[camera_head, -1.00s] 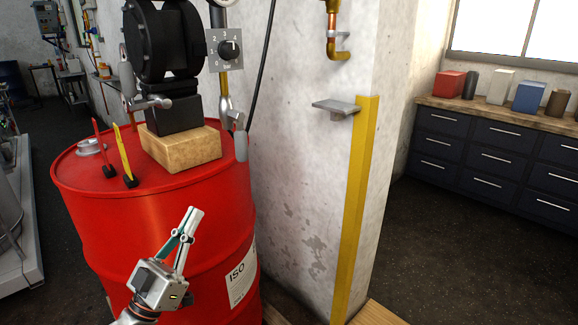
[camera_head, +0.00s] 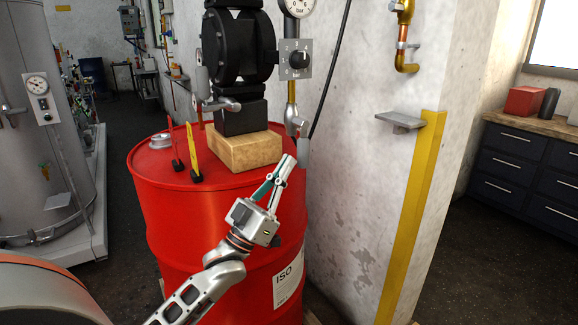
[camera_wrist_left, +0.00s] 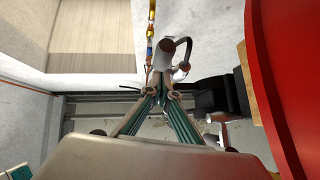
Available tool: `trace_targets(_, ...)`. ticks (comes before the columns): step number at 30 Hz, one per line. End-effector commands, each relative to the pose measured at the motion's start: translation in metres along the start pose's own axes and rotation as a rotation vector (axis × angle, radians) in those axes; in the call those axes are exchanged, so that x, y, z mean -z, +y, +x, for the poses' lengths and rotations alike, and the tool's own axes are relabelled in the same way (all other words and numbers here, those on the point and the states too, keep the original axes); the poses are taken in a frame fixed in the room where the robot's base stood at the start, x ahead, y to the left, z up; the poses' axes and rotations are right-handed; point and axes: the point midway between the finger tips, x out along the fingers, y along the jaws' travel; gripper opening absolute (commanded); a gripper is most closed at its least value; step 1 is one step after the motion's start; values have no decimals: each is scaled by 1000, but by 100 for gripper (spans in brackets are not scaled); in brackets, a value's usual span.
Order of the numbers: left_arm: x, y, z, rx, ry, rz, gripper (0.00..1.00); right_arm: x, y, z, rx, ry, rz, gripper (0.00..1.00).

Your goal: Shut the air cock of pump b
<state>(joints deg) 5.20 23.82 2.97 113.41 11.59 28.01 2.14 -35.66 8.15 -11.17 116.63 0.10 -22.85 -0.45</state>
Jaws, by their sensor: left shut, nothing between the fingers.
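The black pump (camera_head: 236,50) stands on a wooden block (camera_head: 246,149) on top of the red drum (camera_head: 215,215). Right of it, a brass pipe under the gauge carries a metal cock (camera_head: 294,122) with a grey lever (camera_head: 303,150) hanging down. I see no letter marking the pump. My left gripper (camera_head: 287,163) is shut and empty, its tips pointing up, just below and left of the lever in the picture. In the left wrist view, a grey rounded metal part (camera_wrist_left: 168,54) lies just beyond the fingertips (camera_wrist_left: 162,84); I cannot tell whether they touch. My right gripper is out of view.
A dial plate (camera_head: 297,60) is beside the pump. The wall has a grey bracket (camera_head: 402,121) and yellow corner strip (camera_head: 419,200). A grey tank (camera_head: 35,130) stands at left.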

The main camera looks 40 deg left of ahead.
Motion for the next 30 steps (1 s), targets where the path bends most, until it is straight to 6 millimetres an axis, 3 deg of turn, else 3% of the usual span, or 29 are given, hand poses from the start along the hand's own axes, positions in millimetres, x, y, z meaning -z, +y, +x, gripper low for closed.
trace_targets(16, -9, 0, 8, 0, 0, 0, 0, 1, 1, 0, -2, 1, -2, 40)
trace_targets(24, -16, 1, 7, 7, 35, -6, 0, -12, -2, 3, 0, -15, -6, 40)
trace_targets(30, -17, 1, 9, 10, 60, -10, 0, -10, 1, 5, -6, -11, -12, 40)
